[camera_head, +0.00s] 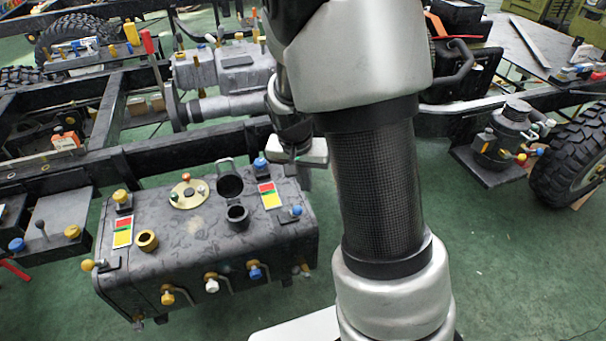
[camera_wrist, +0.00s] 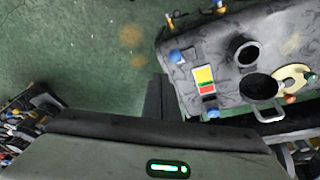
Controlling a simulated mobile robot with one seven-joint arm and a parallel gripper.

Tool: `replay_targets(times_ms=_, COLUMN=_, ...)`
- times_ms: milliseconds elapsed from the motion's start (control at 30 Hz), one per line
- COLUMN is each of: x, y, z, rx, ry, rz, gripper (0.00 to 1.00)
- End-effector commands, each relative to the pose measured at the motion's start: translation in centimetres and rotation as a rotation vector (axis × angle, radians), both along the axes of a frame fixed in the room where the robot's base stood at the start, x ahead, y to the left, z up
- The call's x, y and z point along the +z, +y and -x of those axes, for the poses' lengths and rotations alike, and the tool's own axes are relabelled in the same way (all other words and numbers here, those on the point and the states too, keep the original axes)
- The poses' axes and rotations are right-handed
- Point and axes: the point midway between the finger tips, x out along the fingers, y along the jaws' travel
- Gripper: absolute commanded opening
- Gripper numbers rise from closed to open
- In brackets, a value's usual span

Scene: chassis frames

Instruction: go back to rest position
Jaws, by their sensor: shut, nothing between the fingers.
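My gripper shows at the bottom of the wrist view as a grey body with a green light, with dark fingers (camera_wrist: 158,97) together and nothing held between them. In the head view my gripper (camera_head: 303,152) is partly hidden behind my own arm. It is above the right end of a dark grey tank (camera_head: 200,240) with coloured caps and red-yellow-green labels. The tank also shows at the upper right of the wrist view (camera_wrist: 222,95). Whether the gripper touches the tank cannot be told.
A dark chassis frame (camera_head: 150,158) runs behind the tank, with a grey housing (camera_head: 240,65) on it. A dark round unit (camera_head: 497,140) and a wheel (camera_head: 575,165) stand at the right. Green floor (camera_head: 520,270) is clear at the lower right.

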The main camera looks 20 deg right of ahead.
Motion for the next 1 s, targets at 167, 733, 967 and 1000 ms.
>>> replay_targets(times_ms=167, x=0.1, y=0.1, z=0.3, rx=-0.001, ry=0.0, rz=0.0, gripper=0.0)
replay_targets(times_ms=733, x=3.3, y=0.8, z=1.2, rx=0.038, ry=-0.027, rz=-0.027, gripper=0.0)
replay_targets(times_ms=967, x=12.7, y=2.9, z=6.4, rx=0.21, ry=-0.118, rz=-0.079, gripper=0.0)
replay_targets(times_ms=1000, x=14.1, y=3.2, z=7.6, rx=0.247, ry=-0.133, rz=-0.081, gripper=0.0)
